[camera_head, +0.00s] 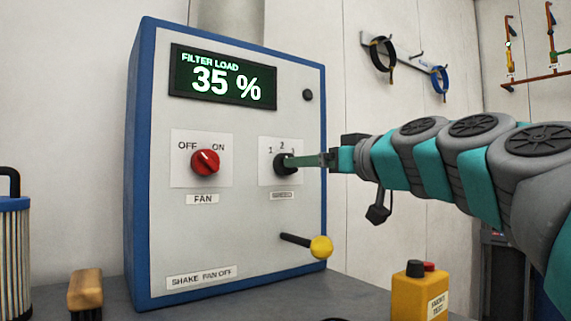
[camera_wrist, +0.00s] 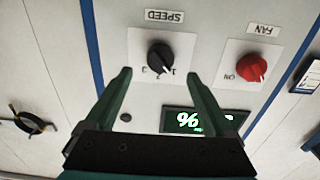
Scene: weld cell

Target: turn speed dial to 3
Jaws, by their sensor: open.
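The speed dial (camera_head: 280,161) is a black knob on a white plate marked 1, 2 and 3, on the grey panel. It also shows in the wrist view (camera_wrist: 160,57), upside down, with a gap on either side of it. My gripper (camera_wrist: 159,75) is open and empty, its green fingers pointing at the panel with the dial between their tips in the picture. In the head view my gripper (camera_head: 294,161) comes in from the right and covers part of the dial. I cannot tell which number the dial points at or whether a finger touches it.
A red fan knob (camera_head: 205,162) sits left of the dial, and a display (camera_head: 222,77) reading 35 % is above. A yellow-tipped lever (camera_head: 320,247) sticks out below. A yellow button box (camera_head: 418,292) and a wooden-handled brush (camera_head: 86,291) stand on the grey bench.

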